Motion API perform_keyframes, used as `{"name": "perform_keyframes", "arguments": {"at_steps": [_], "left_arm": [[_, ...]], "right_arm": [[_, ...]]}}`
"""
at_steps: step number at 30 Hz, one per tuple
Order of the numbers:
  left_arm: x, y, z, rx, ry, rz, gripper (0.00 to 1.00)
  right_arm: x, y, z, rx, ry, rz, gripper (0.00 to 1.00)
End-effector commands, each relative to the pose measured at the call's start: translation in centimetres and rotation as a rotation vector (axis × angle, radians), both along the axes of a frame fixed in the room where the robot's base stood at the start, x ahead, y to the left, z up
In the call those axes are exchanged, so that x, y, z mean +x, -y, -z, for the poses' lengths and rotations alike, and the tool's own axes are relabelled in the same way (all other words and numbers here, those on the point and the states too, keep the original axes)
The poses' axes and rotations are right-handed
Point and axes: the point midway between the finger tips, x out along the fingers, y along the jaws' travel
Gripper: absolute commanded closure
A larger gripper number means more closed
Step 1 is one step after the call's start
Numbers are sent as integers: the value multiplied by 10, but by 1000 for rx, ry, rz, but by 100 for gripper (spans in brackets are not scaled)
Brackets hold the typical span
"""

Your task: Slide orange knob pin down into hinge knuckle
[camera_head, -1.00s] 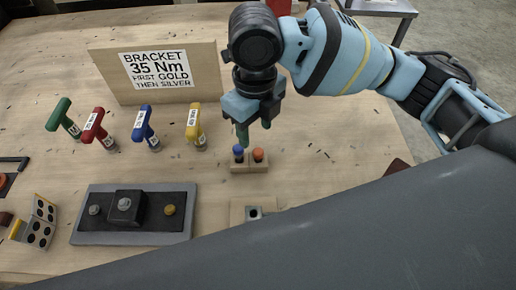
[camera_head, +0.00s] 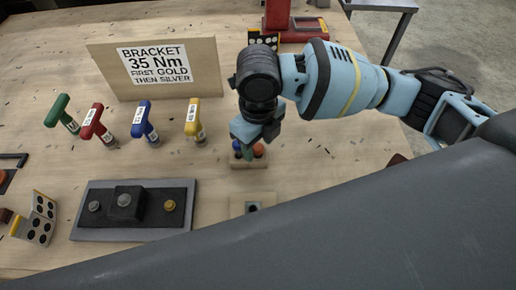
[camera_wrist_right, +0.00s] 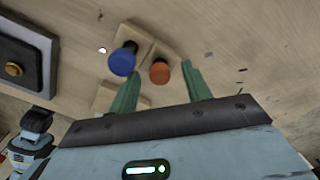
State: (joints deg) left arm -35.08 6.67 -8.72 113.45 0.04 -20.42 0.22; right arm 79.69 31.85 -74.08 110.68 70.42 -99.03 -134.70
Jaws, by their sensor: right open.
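The orange knob pin (camera_head: 258,150) stands in a small wooden holder block (camera_head: 249,165) beside a blue knob pin (camera_head: 237,147). My right gripper (camera_head: 250,148) is open just above the pins and hides part of them in the head view. In the right wrist view, the orange knob (camera_wrist_right: 160,71) shows between the two green fingertips (camera_wrist_right: 161,80), and the blue knob (camera_wrist_right: 122,61) lies left of it, close to the left finger. I cannot tell whether a finger touches either knob. A small block with a dark hole (camera_head: 252,207), possibly the hinge knuckle, sits nearer to me, partly hidden by my dark arm link.
Several T-handled tools, one of them yellow (camera_head: 193,120), stand to the left. Behind them is a wooden sign board (camera_head: 108,75). A dark plate (camera_head: 85,215) with a bracket lies front left. A red stand (camera_head: 277,15) is at the back.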

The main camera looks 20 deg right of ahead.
Motion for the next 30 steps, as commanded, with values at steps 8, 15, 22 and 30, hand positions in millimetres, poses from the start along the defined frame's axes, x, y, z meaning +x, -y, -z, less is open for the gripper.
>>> {"name": "perform_keyframes", "arguments": {"at_steps": [8,15,22,30], "left_arm": [[1,1,0,-2,1,-2,100],[1,1,0,-2,1,-2,100],[1,1,0,-2,1,-2,100],[0,1,0,-2,0,-2,100]], "right_arm": [[0,0,-1,0,0,0,76],[0,0,-1,0,0,0,100],[0,0,-2,0,0,0,100],[1,-1,-25,2,1,-1,100]]}}
